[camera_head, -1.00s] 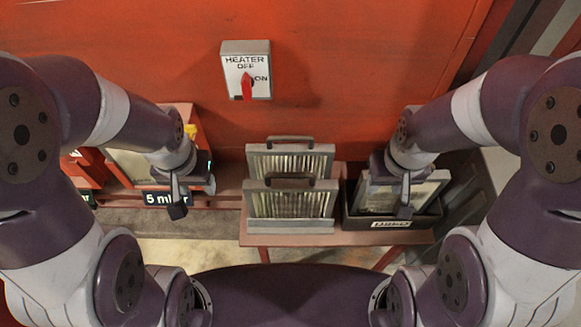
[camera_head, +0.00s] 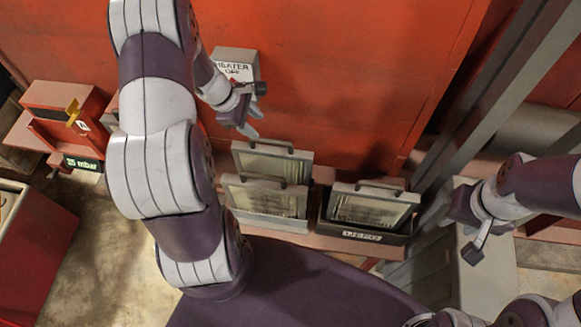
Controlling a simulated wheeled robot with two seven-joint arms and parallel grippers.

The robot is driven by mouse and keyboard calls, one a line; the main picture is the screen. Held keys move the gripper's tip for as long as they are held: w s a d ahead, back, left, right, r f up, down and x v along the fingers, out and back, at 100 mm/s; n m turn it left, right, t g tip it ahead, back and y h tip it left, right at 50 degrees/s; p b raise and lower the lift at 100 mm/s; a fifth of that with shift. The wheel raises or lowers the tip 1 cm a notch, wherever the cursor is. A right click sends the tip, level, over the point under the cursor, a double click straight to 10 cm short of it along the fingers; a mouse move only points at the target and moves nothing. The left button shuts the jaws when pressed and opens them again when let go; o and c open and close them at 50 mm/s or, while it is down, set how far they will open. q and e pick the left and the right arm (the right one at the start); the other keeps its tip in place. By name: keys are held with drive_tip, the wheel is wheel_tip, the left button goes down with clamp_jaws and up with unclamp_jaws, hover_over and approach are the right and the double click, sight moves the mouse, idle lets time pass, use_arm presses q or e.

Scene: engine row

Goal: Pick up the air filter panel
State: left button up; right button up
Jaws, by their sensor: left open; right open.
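Several framed filter panels with pleated, light faces and dark top handles are in view. A back panel (camera_head: 272,161) and a front panel (camera_head: 263,198) stand one behind the other in a rack at the middle. Another panel (camera_head: 370,206) leans in a dark tray (camera_head: 361,235) to their right. My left gripper (camera_head: 255,112) is open and empty, above and behind the back panel, apart from it, close to the red wall. My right gripper (camera_head: 485,243) is open and empty, off to the right of the tray. I cannot tell which panel is the named one.
A heater switch plate (camera_head: 235,66) on the red wall (camera_head: 330,60) is partly hidden by my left gripper. A red box with a gauge display (camera_head: 83,163) stands at the left. A grey post (camera_head: 490,100) and a grey cabinet (camera_head: 440,265) are at the right.

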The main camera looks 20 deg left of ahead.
sight(271, 140)
use_arm(q)
drive_tip(key=x, duration=0.3)
drive_tip(key=p+x, duration=0.1)
drive_tip(key=x, duration=0.2)
drive_tip(key=p+x, duration=0.1)
drive_tip(key=x, duration=0.2)
drive_tip(key=shift+s+d, duration=0.15)
drive_tip(key=shift+d, duration=0.15)
drive_tip(key=shift+a+x, duration=0.25)
drive_tip(key=shift+x, duration=0.8)
drive_tip(key=shift+f, duration=0.25)
drive_tip(key=shift+c, duration=0.8)
drive_tip(key=shift+d, duration=0.1)
clamp_jaws()
use_arm(e)
drive_tip(key=r, duration=0.2)
drive_tip(key=shift+a+r, duration=0.3)
drive_tip(key=shift+r, duration=0.1)
use_arm(q)
drive_tip(key=shift+r, duration=0.1)
